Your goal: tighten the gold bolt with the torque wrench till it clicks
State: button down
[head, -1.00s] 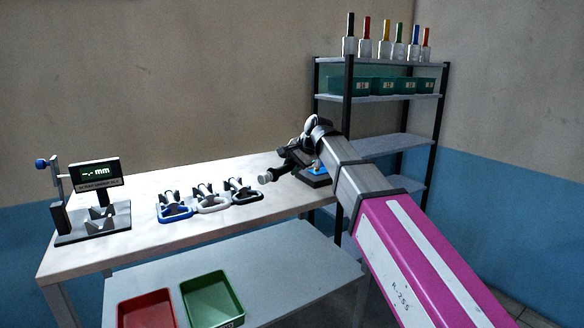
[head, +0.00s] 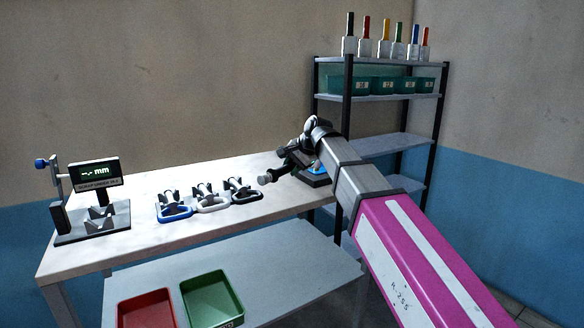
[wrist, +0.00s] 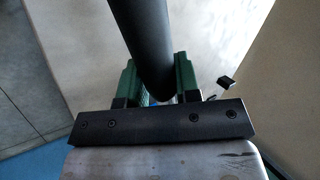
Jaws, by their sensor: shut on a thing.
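My gripper (wrist: 156,88) has green fingers, which are shut on the thick dark handle of the torque wrench (wrist: 148,35) in the wrist view. In the head view my gripper (head: 292,165) is at the back right of the bench, over a dark fixture (head: 318,181) with a blue part. A dark rod with a grey knobbed end (head: 266,179), seemingly the wrench's handle, sticks out to the left of it. The wrench's head is hidden behind my gripper and arm. I cannot make out the gold bolt in either view.
Three gauge-like clamps, blue (head: 174,211), white (head: 211,203) and black (head: 243,190), stand on the bench (head: 140,235) left of the gripper. A measuring stand with display (head: 96,173) is far left. Red (head: 146,312) and green (head: 212,298) trays lie lower in front. A shelf (head: 378,97) stands behind my arm.

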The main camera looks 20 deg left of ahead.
jog(key=shift+f, duration=0.65)
dwell(0.3)
jog(key=c, duration=1.7)
grip_release()
jog(key=shift+c, duration=0.2)
grip_shut()
jog(key=shift+a, duration=0.1)
